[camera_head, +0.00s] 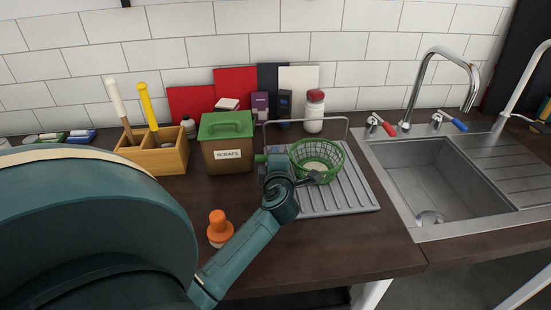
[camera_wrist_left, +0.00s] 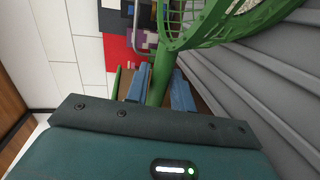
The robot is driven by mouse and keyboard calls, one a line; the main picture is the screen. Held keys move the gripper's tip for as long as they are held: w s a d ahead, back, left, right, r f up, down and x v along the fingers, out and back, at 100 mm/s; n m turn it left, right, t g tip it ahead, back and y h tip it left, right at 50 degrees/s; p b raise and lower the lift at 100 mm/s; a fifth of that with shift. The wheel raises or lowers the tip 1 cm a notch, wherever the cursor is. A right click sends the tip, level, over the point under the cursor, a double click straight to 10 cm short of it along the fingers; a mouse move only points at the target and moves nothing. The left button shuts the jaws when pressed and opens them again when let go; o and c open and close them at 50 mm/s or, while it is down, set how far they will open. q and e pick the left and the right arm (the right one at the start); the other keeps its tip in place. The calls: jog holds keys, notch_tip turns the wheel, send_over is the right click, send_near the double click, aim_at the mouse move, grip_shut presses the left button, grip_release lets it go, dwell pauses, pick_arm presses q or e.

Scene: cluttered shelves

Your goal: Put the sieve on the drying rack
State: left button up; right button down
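The sieve (camera_head: 317,158) is a green mesh bowl with a handle, over the metal drying rack (camera_head: 350,198). I cannot tell whether it touches the rack. My left gripper (camera_head: 274,158) is at the sieve's left side, partly hidden by my own wrist. In the left wrist view, the blue fingers of the gripper (camera_wrist_left: 160,90) are on both sides of the green handle and closed on it. The sieve's bowl (camera_wrist_left: 205,22) shows beyond the fingers, and the rack's ridges (camera_wrist_left: 240,85) lie to the right. My right gripper is not in view.
A green-lidded scraps bin (camera_head: 226,145) stands left of the rack. A red-capped jar (camera_head: 314,112) and boxes stand behind it. The sink (camera_head: 435,180) is to the right. An orange-handled brush (camera_head: 219,228) stands in front, beside my arm.

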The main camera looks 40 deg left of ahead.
pick_arm(q)
jog(key=o, duration=0.3)
jog(key=shift+s+d+r, duration=0.1)
jog(key=shift+r, duration=0.1)
jog(key=v, duration=1.1)
jog(key=shift+s+d+r, duration=0.15)
jog(key=shift+s+d, duration=0.1)
jog(key=shift+s, duration=0.05)
